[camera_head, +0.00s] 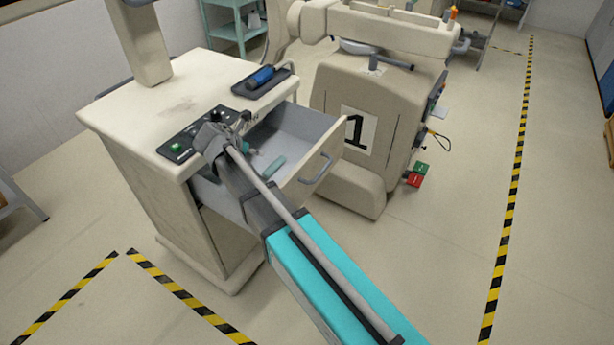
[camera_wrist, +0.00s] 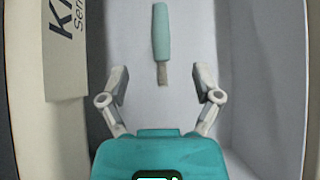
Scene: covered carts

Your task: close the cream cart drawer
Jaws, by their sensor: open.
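The cream cart (camera_head: 130,112) stands left of centre in the head view. Its grey-lined drawer (camera_head: 302,123) is pulled out toward the right, with a grey bar handle (camera_head: 316,168) on the cream front. A teal-handled tool (camera_head: 273,168) lies inside; it also shows in the wrist view (camera_wrist: 161,35). My arm crosses over the drawer's near side and hides part of it. My gripper (camera_wrist: 162,88) is open and empty, pointing down over the drawer floor, with the tool lying ahead of and between its fingers. Its height above the floor is hard to tell.
A dark tray with a blue-handled tool (camera_head: 262,76) and a control panel with a green button (camera_head: 177,148) are on the cart top. A beige machine marked 1 (camera_head: 358,135) stands close beyond the drawer. Floor to the right is clear.

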